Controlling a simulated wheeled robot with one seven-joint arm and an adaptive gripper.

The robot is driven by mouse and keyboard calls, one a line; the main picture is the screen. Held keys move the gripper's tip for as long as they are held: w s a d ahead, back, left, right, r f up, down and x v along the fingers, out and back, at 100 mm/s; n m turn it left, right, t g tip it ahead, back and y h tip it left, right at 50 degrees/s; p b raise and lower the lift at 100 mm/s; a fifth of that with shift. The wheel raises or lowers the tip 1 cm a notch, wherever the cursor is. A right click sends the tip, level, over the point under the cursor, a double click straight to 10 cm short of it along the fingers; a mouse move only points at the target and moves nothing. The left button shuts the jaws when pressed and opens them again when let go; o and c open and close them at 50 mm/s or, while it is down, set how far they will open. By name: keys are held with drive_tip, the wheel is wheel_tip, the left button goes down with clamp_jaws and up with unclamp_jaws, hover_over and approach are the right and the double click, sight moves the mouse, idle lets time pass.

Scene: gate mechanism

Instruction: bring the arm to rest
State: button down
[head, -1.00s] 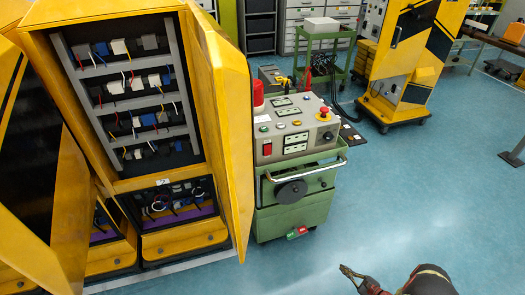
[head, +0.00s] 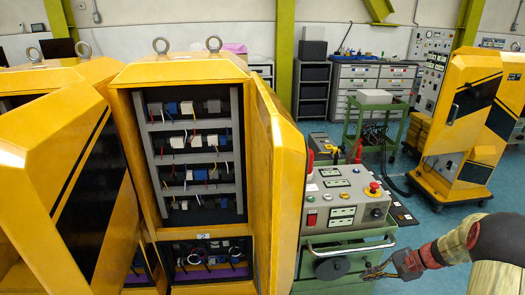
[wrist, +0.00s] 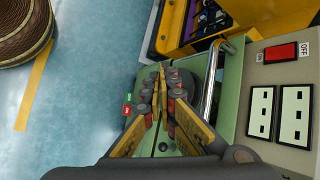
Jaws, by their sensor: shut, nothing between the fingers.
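My gripper (head: 368,272) shows at the lower right of the head view, in front of the green cart (head: 372,248). Its fingers are shut and empty. In the wrist view the fingertips (wrist: 161,68) meet at a point over the cart's green side. The cart's grey control panel (wrist: 300,75) is to their right. I cannot tell whether the fingertips touch the cart. My arm reaches in from the right edge of the head view.
A yellow cabinet (head: 280,170) stands with its door open, left of the cart. A metal handle bar (wrist: 212,85) and a dark round wheel (head: 331,268) are close to the gripper.

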drive_tip(key=s+a+r+n+h, duration=0.1)
drive_tip(key=s+a+r+n, duration=0.1)
drive_tip(key=s+a+r, duration=0.4)
drive_tip(key=s+a+r+n+g+h, duration=0.15)
drive_tip(key=a+r, duration=0.25)
drive_tip(key=r, duration=0.4)
drive_tip(key=s+a+r+n+h, duration=0.25)
drive_tip(key=s+a+r, duration=0.2)
drive_tip(key=r, duration=0.25)
drive_tip(key=s+a+r+n+t+h+p, duration=0.1)
drive_tip(key=s+a+r+n+t, duration=0.1)
drive_tip(key=s, duration=0.6)
drive_tip(key=s+a+r+n+t+h, duration=0.1)
drive_tip(key=s+a+r+n, duration=0.1)
drive_tip(key=s+r, duration=0.4)
drive_tip(key=s+n, duration=0.1)
drive_tip(key=s, duration=0.1)
drive_tip(key=shift+s+a+n+t+h+p, duration=0.3)
drive_tip(key=shift+a+n+t+h+p, duration=0.05)
drive_tip(key=shift+a+n+h+p, duration=0.05)
